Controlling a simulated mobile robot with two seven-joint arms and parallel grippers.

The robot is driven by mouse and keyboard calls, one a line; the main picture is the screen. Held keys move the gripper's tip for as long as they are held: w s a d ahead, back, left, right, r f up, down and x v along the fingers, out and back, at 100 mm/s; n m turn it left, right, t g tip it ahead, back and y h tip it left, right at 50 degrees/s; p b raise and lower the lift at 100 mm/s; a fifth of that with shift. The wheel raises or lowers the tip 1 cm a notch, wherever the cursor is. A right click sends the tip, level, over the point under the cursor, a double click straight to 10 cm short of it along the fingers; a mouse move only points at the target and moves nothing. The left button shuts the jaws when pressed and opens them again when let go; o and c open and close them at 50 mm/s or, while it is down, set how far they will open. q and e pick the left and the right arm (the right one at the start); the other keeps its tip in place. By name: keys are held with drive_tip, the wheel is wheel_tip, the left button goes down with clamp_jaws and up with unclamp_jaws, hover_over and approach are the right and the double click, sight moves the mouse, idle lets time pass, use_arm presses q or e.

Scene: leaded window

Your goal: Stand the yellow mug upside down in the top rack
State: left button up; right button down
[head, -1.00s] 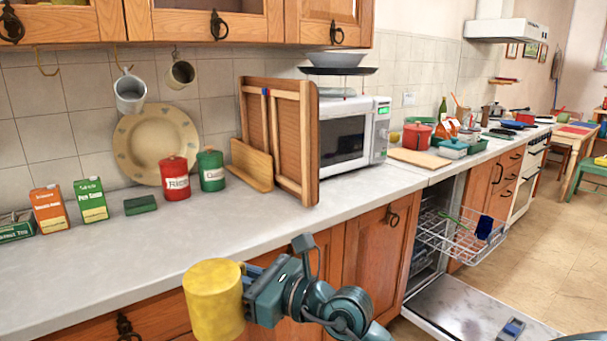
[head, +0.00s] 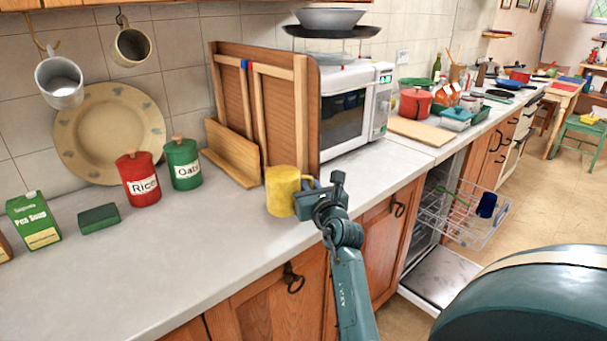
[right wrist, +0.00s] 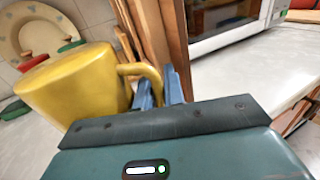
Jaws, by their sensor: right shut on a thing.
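The yellow mug (head: 281,191) is in my right gripper (head: 308,192), which is shut on its handle. The handle and both blue fingers show in the right wrist view, where the mug (right wrist: 75,88) tilts within the picture. In the head view the mug looks roughly upright-sided, with a plain yellow face on top that looks like its closed base. It is over the counter's front part; I cannot tell whether it touches. The top rack (head: 457,222) is a wire basket pulled out of the open dishwasher, at right. My left gripper is out of view.
The rack holds a dark blue item (head: 487,205) and a green one (head: 447,194). The dishwasher door (head: 440,275) lies open below. A wooden rack (head: 285,120) and microwave (head: 350,115) stand behind the mug. The counter (head: 150,255) at left is mostly clear.

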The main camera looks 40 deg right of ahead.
drive_tip(key=shift+s+f+b, duration=0.2)
drive_tip(key=shift+f+b, duration=0.2)
drive_tip(key=shift+b, duration=0.15)
wheel_tip(320, 180, down, 4)
drive_tip(key=b, duration=0.4)
drive_tip(key=shift+r, duration=0.2)
drive_tip(key=shift+f+b, duration=0.35)
drive_tip(key=shift+b, duration=0.25)
drive_tip(key=shift+f, duration=0.2)
drive_tip(key=shift+b, duration=0.35)
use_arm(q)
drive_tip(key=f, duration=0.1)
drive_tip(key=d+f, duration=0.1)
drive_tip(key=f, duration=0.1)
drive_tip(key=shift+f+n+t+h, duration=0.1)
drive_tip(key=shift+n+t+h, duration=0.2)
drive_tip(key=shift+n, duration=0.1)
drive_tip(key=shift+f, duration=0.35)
use_arm(e)
drive_tip(key=shift+f, duration=0.55)
